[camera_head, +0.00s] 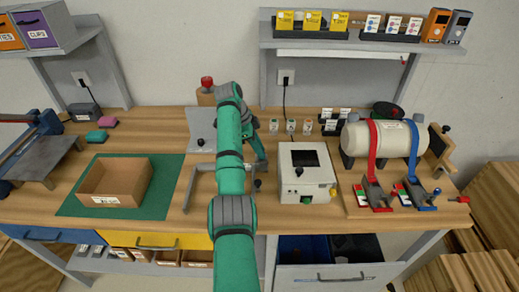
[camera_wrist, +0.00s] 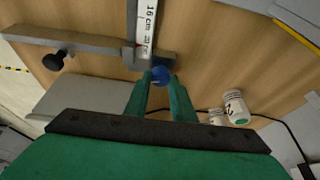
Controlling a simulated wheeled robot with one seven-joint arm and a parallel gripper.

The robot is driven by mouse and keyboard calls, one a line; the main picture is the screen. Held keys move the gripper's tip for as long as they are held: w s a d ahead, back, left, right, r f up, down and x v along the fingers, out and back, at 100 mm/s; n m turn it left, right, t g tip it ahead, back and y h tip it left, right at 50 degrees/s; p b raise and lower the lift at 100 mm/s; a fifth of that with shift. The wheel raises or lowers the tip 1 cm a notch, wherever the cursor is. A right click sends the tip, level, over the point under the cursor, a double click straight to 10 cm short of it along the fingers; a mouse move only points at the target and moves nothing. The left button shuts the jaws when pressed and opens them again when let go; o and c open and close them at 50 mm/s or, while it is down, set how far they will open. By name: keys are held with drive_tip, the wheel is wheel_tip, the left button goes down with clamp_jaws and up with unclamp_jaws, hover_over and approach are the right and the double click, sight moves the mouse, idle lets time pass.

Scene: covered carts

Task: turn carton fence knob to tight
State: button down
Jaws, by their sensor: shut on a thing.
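In the wrist view a small blue knob (camera_wrist: 160,74) sits between the two green fingertips of my gripper (camera_wrist: 161,82), which is shut on it. The knob is at the end of a grey metal fence (camera_wrist: 95,46), by a white scale strip (camera_wrist: 146,22) marked 16 cm. Much of the knob is hidden by the fingers, and I cannot read its setting. A black knob (camera_wrist: 54,60) stands farther left on the metalwork. In the head view my arm covers the gripper and the blue knob; grey fence bars (camera_head: 190,188) show left of the arm.
In the head view an open carton (camera_head: 148,182) rests on a green mat (camera_head: 73,204) at left. A white boxy machine (camera_head: 318,186) stands close right of my arm. Small jars (camera_head: 291,126) stand behind it; jars (camera_wrist: 236,108) also show near my fingers in the wrist view.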

drive_tip(key=c, duration=1.5)
unclamp_jaws()
drive_tip(key=v, duration=1)
drive_tip(key=shift+a+r, duration=0.1)
drive_tip(key=shift+r, duration=0.3)
drive_tip(key=shift+w+f, duration=0.1)
